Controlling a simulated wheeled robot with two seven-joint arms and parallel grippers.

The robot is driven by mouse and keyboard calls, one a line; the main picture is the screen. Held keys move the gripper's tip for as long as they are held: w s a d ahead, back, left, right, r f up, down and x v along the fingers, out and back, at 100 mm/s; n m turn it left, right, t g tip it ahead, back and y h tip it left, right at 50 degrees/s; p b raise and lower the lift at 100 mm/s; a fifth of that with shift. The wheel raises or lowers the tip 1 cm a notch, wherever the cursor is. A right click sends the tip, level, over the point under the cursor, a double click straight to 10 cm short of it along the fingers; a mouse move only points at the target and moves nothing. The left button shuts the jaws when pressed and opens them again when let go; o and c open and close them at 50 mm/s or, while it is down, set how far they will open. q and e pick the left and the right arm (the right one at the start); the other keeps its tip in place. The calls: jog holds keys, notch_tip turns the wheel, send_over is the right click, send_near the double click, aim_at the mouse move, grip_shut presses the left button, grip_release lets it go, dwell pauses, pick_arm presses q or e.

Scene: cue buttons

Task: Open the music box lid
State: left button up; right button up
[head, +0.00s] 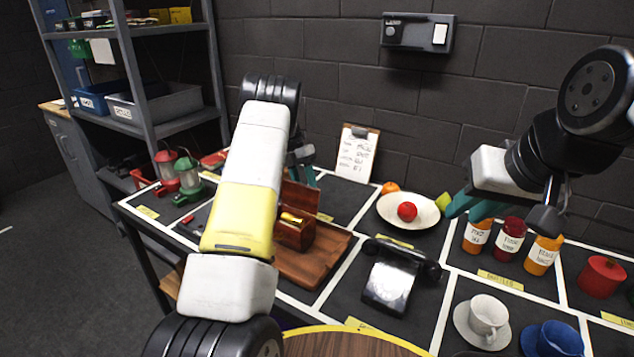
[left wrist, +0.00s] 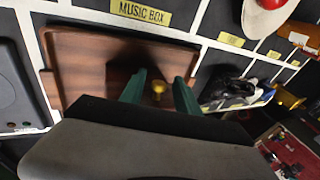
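The music box (head: 296,236) is a small reddish-brown wooden box on a wooden board (head: 318,262), partly hidden behind my left arm in the head view. A brass part (head: 290,219) shows at its top, and a wooden panel (head: 300,196) stands raised behind it, like a lid. My left gripper (head: 301,172) is above and behind the box, mostly hidden by my arm. In the left wrist view its teal fingers (left wrist: 159,92) are apart, with a brass knob (left wrist: 158,87) seen between them; contact cannot be told. My right gripper (head: 470,207) hangs over the jars, finger gap unclear.
A plate with a red ball (head: 407,211), labelled jars (head: 510,236), a dark device with a shiny front (head: 390,280) and a white cup (head: 488,314) stand right of the box. Lanterns (head: 187,174) stand left. A clipboard (head: 356,153) leans on the wall.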

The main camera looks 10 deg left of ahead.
pick_arm(q)
jog(key=v, duration=0.7)
jog(key=shift+r, duration=0.35)
jog(key=shift+w+a, duration=0.1)
